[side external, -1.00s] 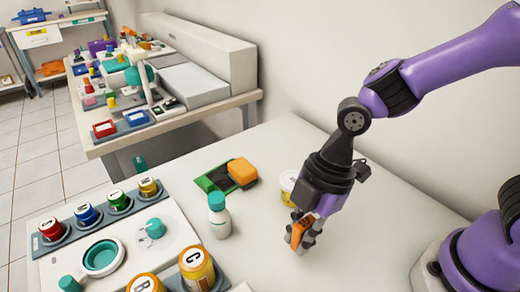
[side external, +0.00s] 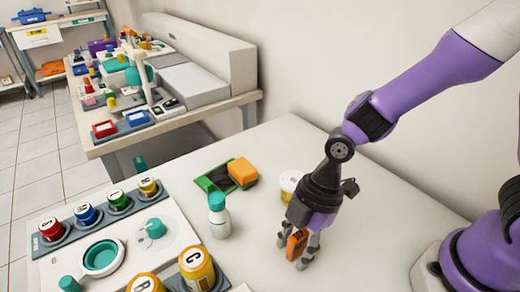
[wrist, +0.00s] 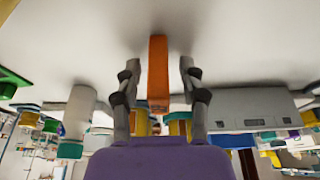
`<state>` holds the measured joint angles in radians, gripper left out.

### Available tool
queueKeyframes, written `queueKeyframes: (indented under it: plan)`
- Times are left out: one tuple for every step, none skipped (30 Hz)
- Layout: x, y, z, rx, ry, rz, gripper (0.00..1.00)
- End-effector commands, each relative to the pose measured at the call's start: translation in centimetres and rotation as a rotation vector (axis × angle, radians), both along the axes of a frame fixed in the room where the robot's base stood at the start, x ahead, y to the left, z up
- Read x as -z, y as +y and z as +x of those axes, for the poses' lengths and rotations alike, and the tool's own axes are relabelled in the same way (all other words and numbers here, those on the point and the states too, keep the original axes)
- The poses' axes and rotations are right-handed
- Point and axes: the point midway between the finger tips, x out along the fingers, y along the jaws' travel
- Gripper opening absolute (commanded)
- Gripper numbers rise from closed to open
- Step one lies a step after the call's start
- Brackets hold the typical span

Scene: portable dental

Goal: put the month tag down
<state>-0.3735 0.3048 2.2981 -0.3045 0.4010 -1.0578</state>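The month tag is a small orange block (side external: 297,243). It stands upright, apparently on the bare white table, near the table's middle right. My gripper (side external: 298,246) is low over the table around the tag, with a finger on each side. In the wrist view the tag (wrist: 158,75) is between my fingertips (wrist: 158,72), with a clear gap on both sides, so the gripper is open. The tag's lower edge is partly hidden by the fingers in the side view.
A white tub with a yellow label (side external: 290,184) stands just behind my gripper. A white bottle with a teal cap (side external: 219,217) is to the left. A panel with coloured jars (side external: 180,222) fills the front left.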

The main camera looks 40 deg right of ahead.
Motion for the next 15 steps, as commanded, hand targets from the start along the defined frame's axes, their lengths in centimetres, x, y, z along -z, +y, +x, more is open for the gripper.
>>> queueKeyframes:
  plan:
    - [0.0,0.0,0.0,0.000,0.000,0.000,0.48]
    - [0.0,0.0,0.0,0.000,0.000,0.000,0.48]
    - [0.0,0.0,0.0,0.000,0.000,0.000,0.48]
    - [0.0,0.0,0.0,0.000,0.000,0.000,0.48]
    - [0.0,0.0,0.0,0.000,0.000,0.000,0.48]
    - [-0.1,0.0,0.0,0.000,0.000,0.000,0.48]
    - [-0.1,0.0,0.0,0.000,-0.001,0.000,0.48]
    - [-0.3,0.0,0.0,-0.001,-0.001,0.001,0.48]
    - [-0.5,0.0,0.0,0.000,-0.002,0.001,0.48]
    - [-0.8,-0.1,0.1,0.001,-0.002,0.001,0.48]
    - [-1.2,-0.2,0.1,0.000,-0.004,0.003,0.48]
    - [-1.8,-0.4,0.1,0.001,-0.005,0.003,0.48]
    - [-2.3,-0.6,0.1,0.001,-0.006,0.002,0.48]
    - [-2.9,-0.8,0.1,0.002,-0.008,0.002,0.48]
    - [-3.8,-1.0,0.2,0.003,-0.009,0.003,0.48]
